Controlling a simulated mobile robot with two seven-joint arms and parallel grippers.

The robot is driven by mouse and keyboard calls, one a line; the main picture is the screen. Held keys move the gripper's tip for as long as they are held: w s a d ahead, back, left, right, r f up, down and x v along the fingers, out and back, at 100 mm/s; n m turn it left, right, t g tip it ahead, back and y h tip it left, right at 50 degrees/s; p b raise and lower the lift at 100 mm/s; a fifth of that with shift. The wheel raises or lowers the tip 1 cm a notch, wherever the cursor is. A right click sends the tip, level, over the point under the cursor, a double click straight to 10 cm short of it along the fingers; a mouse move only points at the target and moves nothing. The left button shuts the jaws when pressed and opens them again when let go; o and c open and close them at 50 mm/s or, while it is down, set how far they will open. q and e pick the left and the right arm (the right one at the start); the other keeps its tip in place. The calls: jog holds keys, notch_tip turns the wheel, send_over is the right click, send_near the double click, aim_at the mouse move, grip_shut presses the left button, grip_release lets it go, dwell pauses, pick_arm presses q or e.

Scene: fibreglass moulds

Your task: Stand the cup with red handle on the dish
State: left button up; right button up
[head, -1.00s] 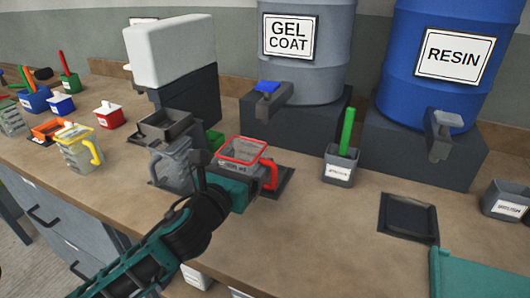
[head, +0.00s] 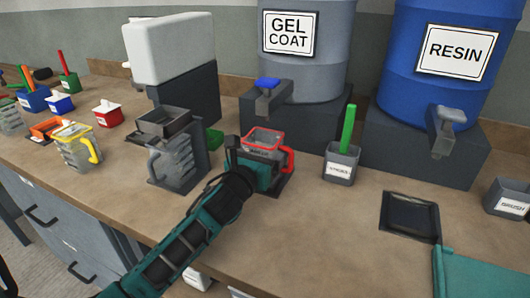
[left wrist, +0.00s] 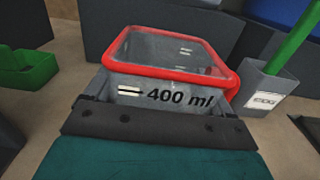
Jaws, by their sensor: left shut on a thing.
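The cup with red handle (head: 264,141) is clear, with a red rim and a handle on its right. It is upright in front of the gel coat tap. My left gripper (head: 262,163) is shut on it from the front. In the left wrist view the cup (left wrist: 165,75) shows a 400 ml mark between the dark fingers (left wrist: 150,112). A dark square dish (head: 281,187) lies on the bench beneath the cup, partly hidden by the cup and gripper. I cannot tell whether the cup's base touches it.
A grey clear cup (head: 175,165) stands left, a yellow-handled cup (head: 78,148) farther left. Another dark dish (head: 410,215) lies right, below the resin tap.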

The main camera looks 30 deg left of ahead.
pick_arm(q)
jog(key=o, duration=1)
jog(key=shift+f, duration=0.1)
jog(key=shift+s, duration=0.15)
jog(key=s, duration=1.1)
jog(key=shift+s+d+r, duration=0.2)
jog(key=shift+s+d, duration=0.15)
